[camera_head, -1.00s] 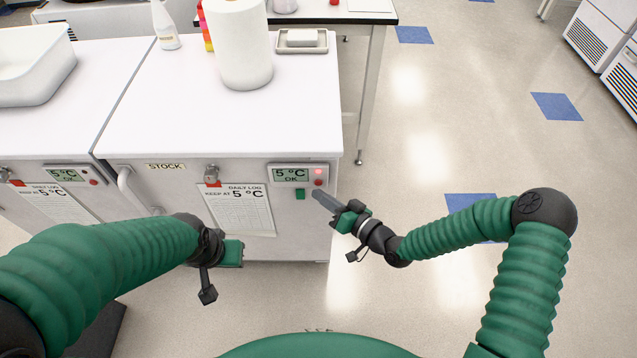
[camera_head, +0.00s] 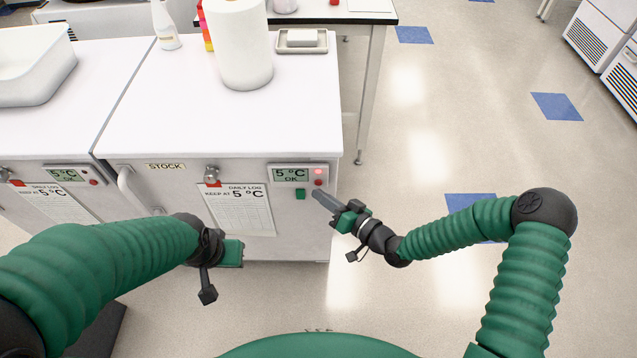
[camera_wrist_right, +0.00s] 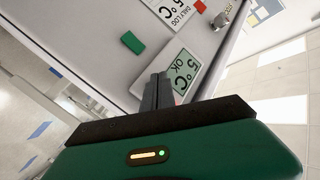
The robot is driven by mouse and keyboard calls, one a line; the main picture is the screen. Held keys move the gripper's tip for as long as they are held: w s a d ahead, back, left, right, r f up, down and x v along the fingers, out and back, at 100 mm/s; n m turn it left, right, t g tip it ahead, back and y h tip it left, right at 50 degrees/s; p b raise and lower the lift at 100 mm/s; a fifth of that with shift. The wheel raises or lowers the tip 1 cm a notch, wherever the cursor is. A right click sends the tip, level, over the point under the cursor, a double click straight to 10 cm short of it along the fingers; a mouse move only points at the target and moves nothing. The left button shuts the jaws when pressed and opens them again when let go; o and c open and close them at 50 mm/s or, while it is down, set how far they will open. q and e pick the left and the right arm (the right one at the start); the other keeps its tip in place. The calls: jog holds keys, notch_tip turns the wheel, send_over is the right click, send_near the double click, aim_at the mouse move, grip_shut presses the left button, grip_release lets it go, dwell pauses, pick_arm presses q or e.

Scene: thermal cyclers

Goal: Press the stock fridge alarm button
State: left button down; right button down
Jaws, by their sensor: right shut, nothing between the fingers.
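The stock fridge (camera_head: 140,150) carries a STOCK label (camera_head: 165,167). Its control panel (camera_head: 275,183) has a display reading 5 °C OK, a lit red light (camera_head: 318,171) and a round red button (camera_head: 318,183). The display also shows in the right wrist view (camera_wrist_right: 183,72); there the fingers mostly hide the button. My right gripper (camera_head: 317,193) is shut and empty, its tips just below the red button; I cannot tell if they touch the front. It shows in the wrist view (camera_wrist_right: 158,76). My left gripper (camera_head: 236,253) is low before the fridge door, its jaws unclear.
A green block (camera_head: 300,193) is on the front below the display. A daily log sheet (camera_head: 240,210) and a lock (camera_head: 211,173) are beside it. A paper roll (camera_head: 240,45) and a small tray (camera_head: 301,48) stand on top. Open floor lies to the right.

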jog(key=shift+w, duration=0.15)
jog(key=shift+w, duration=0.25)
jog(key=shift+w+r, duration=0.1)
jog(key=shift+w, duration=0.25)
dwell(0.7)
jog(key=shift+s, duration=0.8)
jog(key=s+p, duration=0.1)
jog(key=s, duration=0.4)
